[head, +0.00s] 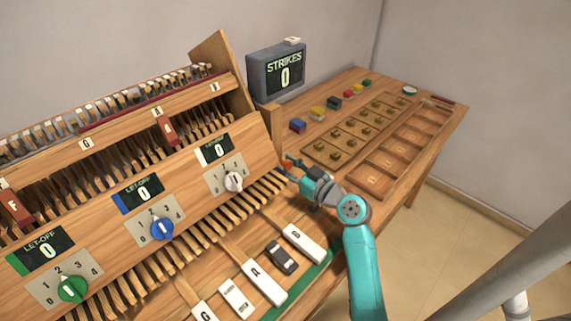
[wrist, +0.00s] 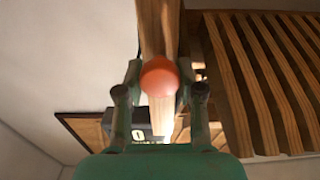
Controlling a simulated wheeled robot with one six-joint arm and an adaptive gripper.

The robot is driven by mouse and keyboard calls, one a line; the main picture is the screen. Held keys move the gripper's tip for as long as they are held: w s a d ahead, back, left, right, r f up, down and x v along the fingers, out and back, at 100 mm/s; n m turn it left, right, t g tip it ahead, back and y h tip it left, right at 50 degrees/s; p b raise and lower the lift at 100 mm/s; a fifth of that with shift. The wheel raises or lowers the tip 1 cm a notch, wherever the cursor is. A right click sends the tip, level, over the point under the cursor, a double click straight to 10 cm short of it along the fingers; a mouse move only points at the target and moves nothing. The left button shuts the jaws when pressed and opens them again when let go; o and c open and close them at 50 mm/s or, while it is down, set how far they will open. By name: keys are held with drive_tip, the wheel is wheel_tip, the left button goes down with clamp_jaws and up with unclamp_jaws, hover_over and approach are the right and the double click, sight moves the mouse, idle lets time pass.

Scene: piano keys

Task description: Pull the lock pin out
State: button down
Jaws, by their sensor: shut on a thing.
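The lock pin's round orange-red knob (wrist: 159,77) sits between my two fingers in the wrist view. In the head view a small orange-red spot of it (head: 287,163) shows at the right end of the wooden piano action. My gripper (head: 290,167) reaches in from the right and is shut on the knob; its fingers also show in the wrist view (wrist: 160,88). The pin's shaft is hidden behind the knob, so I cannot tell how deep it sits. A wooden post (wrist: 157,25) is behind the knob.
The wooden piano action (head: 190,165) with dials and let-off displays fills the left. White and black keys (head: 264,283) lie in front. A strikes display (head: 276,71) reading 0 stands behind. Colored blocks and wooden trays (head: 399,153) occupy the table to the right.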

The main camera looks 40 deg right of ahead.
drive_tip(key=shift+s+f, duration=0.1)
drive_tip(key=shift+s, duration=1.1)
drive_tip(key=c, duration=0.7)
unclamp_jaws()
drive_tip(key=s, duration=1.2)
drive_tip(key=shift+d, duration=0.25)
drive_tip(key=shift+s, duration=0.1)
